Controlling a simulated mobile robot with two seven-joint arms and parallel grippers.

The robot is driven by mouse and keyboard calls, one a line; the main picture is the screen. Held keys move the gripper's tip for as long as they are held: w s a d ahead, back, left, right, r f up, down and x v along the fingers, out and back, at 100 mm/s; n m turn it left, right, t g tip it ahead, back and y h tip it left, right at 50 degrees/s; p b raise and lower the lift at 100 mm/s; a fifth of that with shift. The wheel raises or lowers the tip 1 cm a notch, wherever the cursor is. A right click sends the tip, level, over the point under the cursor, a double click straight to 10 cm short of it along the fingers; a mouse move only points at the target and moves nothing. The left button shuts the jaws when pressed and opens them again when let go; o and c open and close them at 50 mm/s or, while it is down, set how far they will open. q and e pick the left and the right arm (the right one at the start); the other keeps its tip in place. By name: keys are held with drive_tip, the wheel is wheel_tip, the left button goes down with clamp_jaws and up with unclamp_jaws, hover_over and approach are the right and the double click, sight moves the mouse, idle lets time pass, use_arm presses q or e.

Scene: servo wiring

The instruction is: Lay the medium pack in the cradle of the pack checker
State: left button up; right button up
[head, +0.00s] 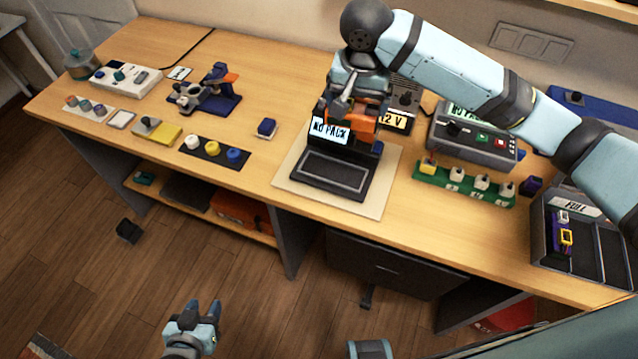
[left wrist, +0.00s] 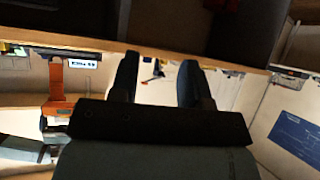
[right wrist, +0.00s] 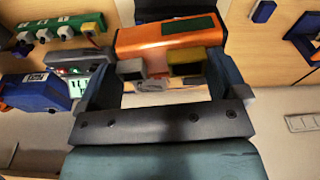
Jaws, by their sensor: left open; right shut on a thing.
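The pack checker stands on a pale mat (head: 375,205) in the middle of the bench. Its display (head: 330,130) reads "NO PACK", and its dark cradle (head: 330,174) looks empty. My right gripper (head: 352,108) is behind the display, shut on an orange pack (head: 365,122). In the right wrist view the orange pack (right wrist: 170,36) sits between the fingers, with a dark green label and grey and yellow connectors. I cannot tell its size class. It is apart from the cradle, which it partly hides in that view. My left gripper (head: 208,312) is open and empty, low in front of the bench.
Right of the checker stand a grey device with a screen (head: 470,140), a green strip with several plugs (head: 462,184) and a dark bin marked "FULL" (head: 602,255). Left are a small blue block (head: 266,128), a button pad (head: 213,153) and a blue fixture (head: 215,103).

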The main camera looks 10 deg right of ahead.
drive_tip(key=shift+w+a+r+m+b, duration=0.1)
drive_tip(key=shift+w+a+m+b, duration=0.55)
drive_tip(key=shift+w+a, duration=0.3)
drive_tip(key=shift+a, duration=0.15)
drive_tip(key=p, duration=0.1)
hover_over(338, 175)
wheel_tip(338, 175, down, 15)
wheel_tip(338, 175, down, 4)
drive_tip(key=shift+r, duration=0.1)
use_arm(q)
drive_tip(key=shift+w+f, duration=0.15)
drive_tip(key=shift+w, duration=0.25)
use_arm(e)
drive_tip(key=shift+f, duration=0.4)
drive_tip(key=o, duration=1)
drive_tip(key=shift+f, duration=0.1)
drive_tip(key=shift+s, duration=0.1)
use_arm(q)
drive_tip(key=shift+f, duration=0.15)
